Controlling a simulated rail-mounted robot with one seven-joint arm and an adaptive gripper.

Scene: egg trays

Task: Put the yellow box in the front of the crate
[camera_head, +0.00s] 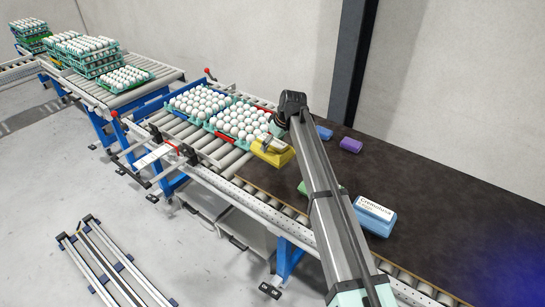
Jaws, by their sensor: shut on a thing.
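The yellow box (268,156) is at the near right corner of the egg trays, over the edge of the roller conveyor. My gripper (275,143) is at its top, shut on it; my arm hides part of the fingers. Whether the box touches the surface below cannot be told. The nearest thing like a crate is the pair of teal egg trays (207,126), full of white eggs, on the conveyor just left of the box. Red and blue parts show beside and under the trays.
On the dark table are a blue box (323,133), a purple box (351,145), a partly hidden green box (303,187) and a larger blue box with a white label (376,225). Stacked egg trays (85,50) stand far left. Rollers (228,158) near the trays are bare.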

